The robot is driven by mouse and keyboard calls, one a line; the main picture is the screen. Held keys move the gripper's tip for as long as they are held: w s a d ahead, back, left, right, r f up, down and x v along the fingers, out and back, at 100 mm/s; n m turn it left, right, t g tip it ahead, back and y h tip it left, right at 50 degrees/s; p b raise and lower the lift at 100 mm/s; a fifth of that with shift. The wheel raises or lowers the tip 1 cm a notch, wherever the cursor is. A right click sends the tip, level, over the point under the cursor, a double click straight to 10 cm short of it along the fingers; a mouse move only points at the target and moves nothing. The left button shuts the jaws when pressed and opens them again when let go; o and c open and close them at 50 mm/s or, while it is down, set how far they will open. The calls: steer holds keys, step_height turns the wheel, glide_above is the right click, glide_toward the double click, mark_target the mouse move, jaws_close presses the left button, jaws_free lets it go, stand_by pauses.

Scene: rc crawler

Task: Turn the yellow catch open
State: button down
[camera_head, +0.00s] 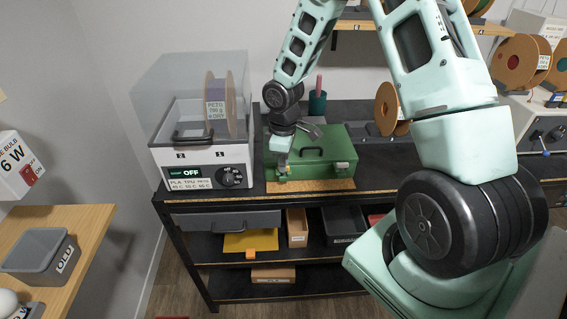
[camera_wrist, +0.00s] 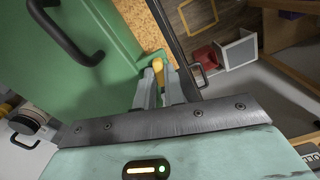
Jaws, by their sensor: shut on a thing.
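The green case (camera_head: 335,150) stands on the dark workbench with its black handle on top. It fills the left of the wrist view (camera_wrist: 105,80), with the handle (camera_wrist: 66,35) at upper left. The yellow catch (camera_wrist: 157,66) sits at the case's front edge, between my fingertips. My gripper (camera_head: 282,163) is at the left part of the case's front. In the wrist view my gripper (camera_wrist: 158,82) is shut on the catch, and the fingers hide part of it. In the head view the catch is too small and covered to make out clearly.
A filament dryer (camera_head: 203,155) with a clear lid stands left of the case. A dark cup (camera_head: 317,102) and a spool (camera_head: 388,108) stand behind it. A cork strip (camera_head: 335,185) lies before the case. Shelves with bins (camera_head: 342,224) are below the bench.

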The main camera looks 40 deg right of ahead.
steer(key=m+b, duration=0.1)
steer(key=m, duration=0.3)
steer(key=shift+f+m+b, duration=0.1)
steer(key=shift+m+b, duration=0.2)
steer(key=m+b, duration=0.1)
steer(key=m, duration=0.3)
steer(key=shift+m, duration=0.3)
steer(key=m+b, duration=0.1)
steer(key=m, duration=0.4)
steer(key=shift+m, duration=0.4)
steer(key=c, duration=1.8)
jaws_free()
steer(key=shift+o, duration=0.2)
step_height(320, 180, up, 18)
steer(key=b, duration=0.2)
steer(key=shift+f+b, duration=0.2)
steer(key=shift+b, duration=0.1)
